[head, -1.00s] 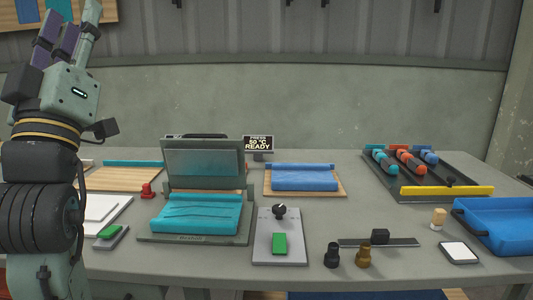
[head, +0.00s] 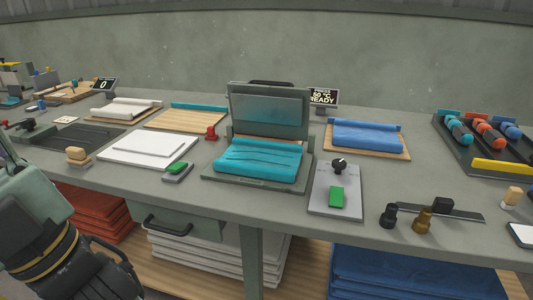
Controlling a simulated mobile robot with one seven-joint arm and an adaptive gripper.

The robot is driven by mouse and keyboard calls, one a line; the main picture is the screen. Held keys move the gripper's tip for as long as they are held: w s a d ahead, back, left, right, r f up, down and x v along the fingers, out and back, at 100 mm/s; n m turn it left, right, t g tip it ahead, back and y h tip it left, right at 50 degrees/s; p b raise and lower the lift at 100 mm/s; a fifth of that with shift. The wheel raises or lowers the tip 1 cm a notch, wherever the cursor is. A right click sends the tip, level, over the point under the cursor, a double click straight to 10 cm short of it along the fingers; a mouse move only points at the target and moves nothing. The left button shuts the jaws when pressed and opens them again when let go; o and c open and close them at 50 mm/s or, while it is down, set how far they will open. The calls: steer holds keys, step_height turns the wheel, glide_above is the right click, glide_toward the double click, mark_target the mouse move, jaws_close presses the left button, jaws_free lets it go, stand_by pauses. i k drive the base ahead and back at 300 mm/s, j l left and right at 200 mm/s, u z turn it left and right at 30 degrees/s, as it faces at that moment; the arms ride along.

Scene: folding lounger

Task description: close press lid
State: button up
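The press (head: 215,182) stands on the workbench near the middle of the head view. Its lid (head: 269,113) is raised roughly upright at the back, with a dark handle (head: 271,83) along its top edge. Folded teal fabric (head: 258,160) lies on the press base. My arm shows at the lower left, below and in front of the bench edge, well apart from the press. My gripper's fingers cannot be made out in this view.
A control plate (head: 336,190) with a knob and green button is right of the press. A red knob-like item (head: 211,132) and a green-topped block (head: 177,171) are to its left. Blue fabric (head: 365,134) lies on a board at right. A drawer (head: 175,219) sits under the bench.

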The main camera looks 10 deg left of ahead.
mark_target(269, 108)
steer(key=j+z, duration=0.2)
steer(key=j, duration=0.4)
steer(key=j+z, duration=0.15)
steer(key=j, duration=0.45)
steer(key=k+j+z, duration=0.2)
steer(key=j, duration=0.4)
steer(key=j+z, duration=0.2)
steer(key=j, duration=0.4)
steer(key=i+j+z, duration=0.15)
steer(key=j, duration=0.3)
steer(key=j+z, duration=0.15)
steer(key=j, duration=0.35)
steer(key=k+z, duration=0.2)
steer(key=k, duration=0.35)
steer(key=i+j, duration=0.8)
